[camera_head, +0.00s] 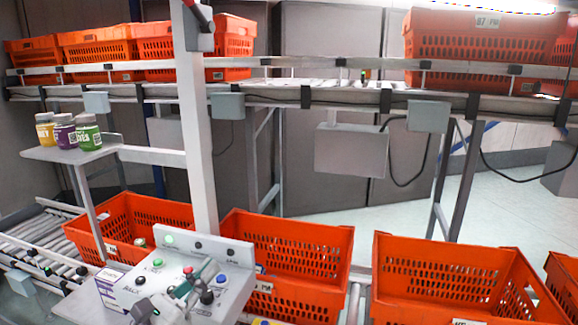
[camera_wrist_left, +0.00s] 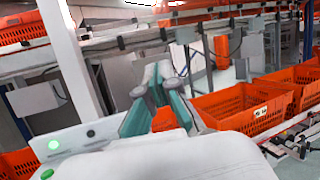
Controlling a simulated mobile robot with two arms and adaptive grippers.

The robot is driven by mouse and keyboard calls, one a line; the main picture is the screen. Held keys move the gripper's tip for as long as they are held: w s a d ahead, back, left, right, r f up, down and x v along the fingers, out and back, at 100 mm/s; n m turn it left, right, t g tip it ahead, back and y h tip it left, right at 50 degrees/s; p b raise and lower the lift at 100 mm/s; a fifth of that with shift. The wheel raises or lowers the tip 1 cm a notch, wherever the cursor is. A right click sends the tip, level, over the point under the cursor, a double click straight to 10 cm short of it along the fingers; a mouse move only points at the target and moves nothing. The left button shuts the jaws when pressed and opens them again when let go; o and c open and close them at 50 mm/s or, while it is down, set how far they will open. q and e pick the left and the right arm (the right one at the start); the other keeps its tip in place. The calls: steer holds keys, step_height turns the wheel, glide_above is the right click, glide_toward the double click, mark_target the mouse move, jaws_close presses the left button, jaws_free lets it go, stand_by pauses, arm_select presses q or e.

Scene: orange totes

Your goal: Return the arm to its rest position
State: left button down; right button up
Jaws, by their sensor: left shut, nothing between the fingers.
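My left gripper (camera_head: 198,280) is in the lower middle of the head view, in front of the grey control panel (camera_head: 203,247) with coloured buttons. Its teal fingers also show in the left wrist view (camera_wrist_left: 160,80), brought together with nothing between them. In that view they point out over the conveyor area toward the background. A white and purple box (camera_head: 117,286) is just left of the gripper in the head view. Whether the gripper touches the panel is hard to tell. My right gripper is not in view.
Orange totes stand along the lower conveyor, including a middle one (camera_head: 335,240) and a right one (camera_head: 450,245). More totes (camera_head: 100,45) line the upper conveyor. A grey post (camera_head: 197,150) rises behind the panel. Several jars (camera_head: 88,135) stand on a shelf (camera_head: 60,155) at left.

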arm_select(q)
steer(key=s+a+f+n+y, duration=0.2)
steer(key=a+f+n+y, duration=0.4)
steer(key=n, duration=0.7)
steer(key=s+a+f+n+y, duration=0.2)
steer(key=a+f+n+y, duration=0.25)
steer(key=n+y, duration=0.65)
steer(key=s+f+n+g+h, duration=0.1)
steer(key=s+f+n+g, duration=0.5)
steer(key=f+n, duration=0.35)
steer(key=s+d+f+n+g+h, duration=0.25)
steer(key=s+f+g, duration=0.2)
steer(key=s, duration=0.45)
steer(key=s+d+f+n+g+h, duration=0.1)
steer(key=s+d+f+n+g, duration=0.1)
steer(key=s+f+n+g, duration=0.35)
steer(key=s+f+m, duration=0.1)
steer(key=s+f, duration=0.1)
steer(key=f, duration=1)
steer(key=s+f+m, duration=0.1)
steer(key=s+f, duration=0.1)
steer(key=f, duration=1.1)
steer(key=s+a+f, duration=0.2)
steer(key=s+f, duration=1.5)
steer(key=shift+a+f+g, duration=0.3)
steer(key=shift+a+g, duration=0.1)
